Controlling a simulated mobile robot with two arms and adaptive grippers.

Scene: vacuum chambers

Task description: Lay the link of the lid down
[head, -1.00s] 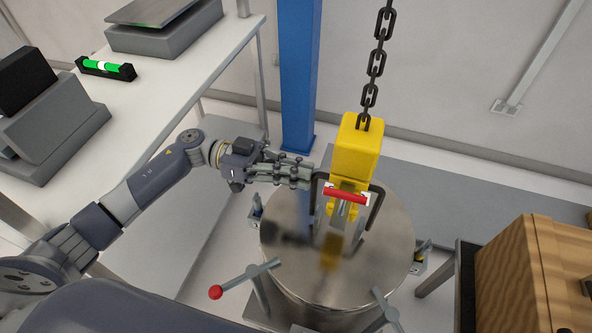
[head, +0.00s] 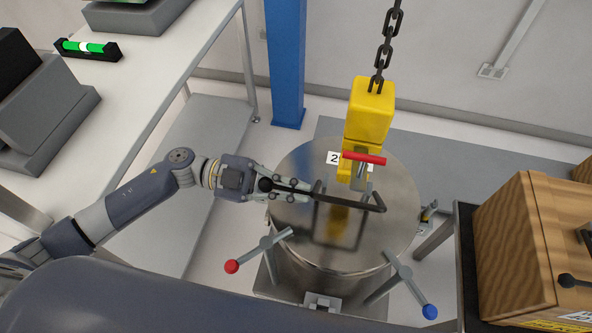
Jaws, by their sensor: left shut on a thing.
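The round steel lid (head: 385,235) covers the chamber in the middle of the head view. Its link (head: 345,203), a dark bent bar, leans toward me above the lid, with its reflection below it. It looks tilted and not flat; whether it touches the lid I cannot tell. My left gripper (head: 296,197) comes in from the left and is shut on the link at its left side. The yellow hoist block (head: 369,112) with a red handle (head: 363,158) hangs just behind the link; whether they touch is unclear. My right gripper is out of view.
A chain (head: 385,50) holds the block from above. Clamp levers with a red knob (head: 232,266) and a blue knob (head: 429,311) stick out at the front. A wooden crate (head: 530,235) stands at the right, a white table (head: 150,80) at the left.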

